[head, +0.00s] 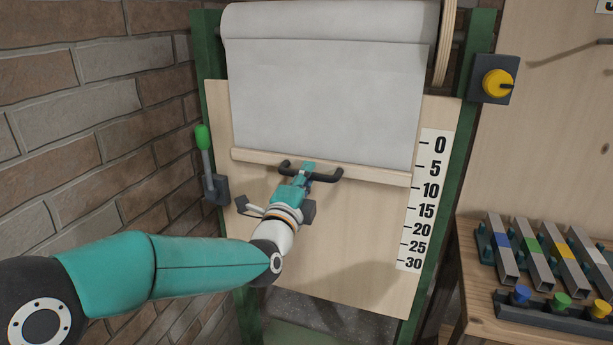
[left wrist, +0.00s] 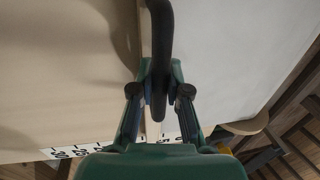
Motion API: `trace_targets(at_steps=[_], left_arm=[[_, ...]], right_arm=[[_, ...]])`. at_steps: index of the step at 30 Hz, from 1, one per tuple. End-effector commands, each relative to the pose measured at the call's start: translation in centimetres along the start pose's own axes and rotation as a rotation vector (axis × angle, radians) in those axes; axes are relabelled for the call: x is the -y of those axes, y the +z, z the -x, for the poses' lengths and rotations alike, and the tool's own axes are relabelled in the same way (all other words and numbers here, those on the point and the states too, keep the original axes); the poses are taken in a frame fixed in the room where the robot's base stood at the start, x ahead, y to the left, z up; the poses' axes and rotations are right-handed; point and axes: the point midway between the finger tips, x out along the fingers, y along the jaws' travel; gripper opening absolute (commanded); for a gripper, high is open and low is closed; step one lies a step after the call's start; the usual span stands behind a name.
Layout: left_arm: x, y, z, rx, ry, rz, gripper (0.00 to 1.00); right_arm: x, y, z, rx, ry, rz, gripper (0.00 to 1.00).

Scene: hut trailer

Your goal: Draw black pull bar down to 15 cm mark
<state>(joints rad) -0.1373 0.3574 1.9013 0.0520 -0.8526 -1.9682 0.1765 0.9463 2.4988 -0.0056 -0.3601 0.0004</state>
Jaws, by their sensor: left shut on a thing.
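The black pull bar (head: 328,174) is a curved handle on the wooden slat (head: 375,175) along the lower edge of a pale sheet (head: 325,95). The slat's right end lies just above the 10 mark on the white scale (head: 420,200). My left gripper (head: 308,172) is shut on the middle of the bar. In the left wrist view the bar (left wrist: 159,40) runs between the two fingers (left wrist: 159,95). The fingers hide part of the bar in the head view. My right gripper is not in view.
A green lever (head: 204,140) stands left of the board, near the brick wall. A yellow knob (head: 497,83) is at upper right. A wooden table (head: 475,275) at lower right holds several metal bars. The board below the slat (head: 350,230) is largely clear.

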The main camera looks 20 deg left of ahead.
Motion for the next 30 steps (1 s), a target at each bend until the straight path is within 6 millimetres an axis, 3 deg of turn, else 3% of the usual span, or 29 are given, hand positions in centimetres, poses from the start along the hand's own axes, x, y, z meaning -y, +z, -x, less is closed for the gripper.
trace_targets(at_steps=[1, 12, 25, 26, 30], left_arm=[[-2.1, 0.1, 0.4, 0.001, 0.005, 0.000, 0.00], [-8.3, 0.1, 1.6, 0.002, 0.005, 0.000, 0.00], [-8.6, 0.1, 1.6, 0.003, 0.001, 0.000, 0.00], [-8.6, 0.1, 1.6, 0.003, 0.000, 0.000, 0.17], [-8.6, 0.1, 1.6, 0.002, 0.000, 0.000, 0.40]], right_arm=[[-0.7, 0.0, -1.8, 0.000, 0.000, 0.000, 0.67], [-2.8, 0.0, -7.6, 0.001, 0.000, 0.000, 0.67], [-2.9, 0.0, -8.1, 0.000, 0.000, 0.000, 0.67], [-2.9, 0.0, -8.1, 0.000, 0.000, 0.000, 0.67], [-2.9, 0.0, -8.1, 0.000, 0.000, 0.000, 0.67]])
